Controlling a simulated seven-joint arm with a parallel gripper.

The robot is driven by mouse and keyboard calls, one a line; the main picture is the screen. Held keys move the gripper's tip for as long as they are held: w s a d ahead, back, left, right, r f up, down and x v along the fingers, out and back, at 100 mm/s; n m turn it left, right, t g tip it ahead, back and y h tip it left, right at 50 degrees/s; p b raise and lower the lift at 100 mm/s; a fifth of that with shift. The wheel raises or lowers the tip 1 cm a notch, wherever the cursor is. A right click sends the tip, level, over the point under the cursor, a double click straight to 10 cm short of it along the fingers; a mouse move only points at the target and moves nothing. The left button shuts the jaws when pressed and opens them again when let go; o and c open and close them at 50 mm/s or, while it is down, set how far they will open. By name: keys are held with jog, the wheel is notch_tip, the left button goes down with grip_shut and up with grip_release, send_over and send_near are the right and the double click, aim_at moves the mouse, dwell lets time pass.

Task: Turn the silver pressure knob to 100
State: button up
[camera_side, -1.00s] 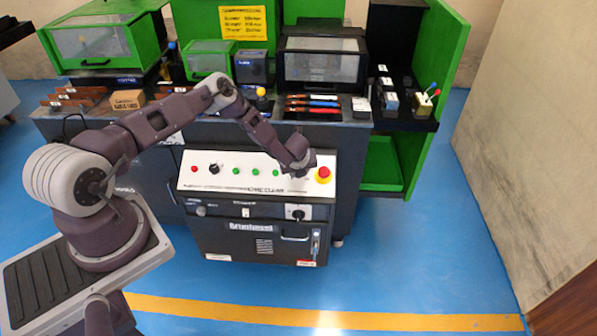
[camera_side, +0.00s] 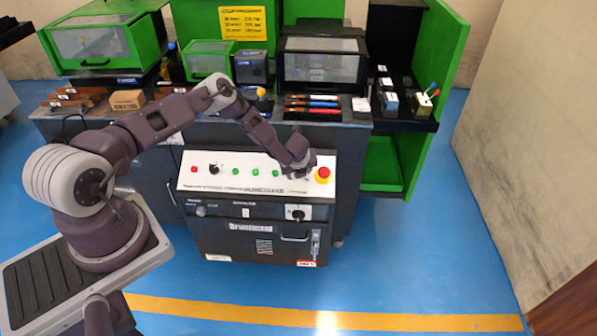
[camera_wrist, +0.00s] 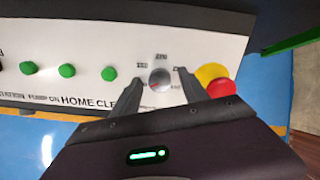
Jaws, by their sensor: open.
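The silver pressure knob (camera_wrist: 159,77) is a round dial on the white control panel (camera_side: 222,178), with printed numbers around it that are too blurred to read surely. In the wrist view my gripper (camera_wrist: 158,75) is open, with one dark finger on each side of the knob. I cannot tell whether the fingers touch it. In the side view my gripper (camera_side: 301,170) is at the right part of the panel and hides the knob. The exact pointer direction of the knob is not clear.
A red emergency button on a yellow base (camera_side: 323,175) sits close to the right finger. Several green buttons (camera_wrist: 67,71) are to the left. A black knob (camera_side: 214,169) and a red button (camera_side: 194,169) are at the panel's left. A green cabinet wall (camera_side: 436,100) stands to the right.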

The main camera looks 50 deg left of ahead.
jog(key=v, duration=0.7)
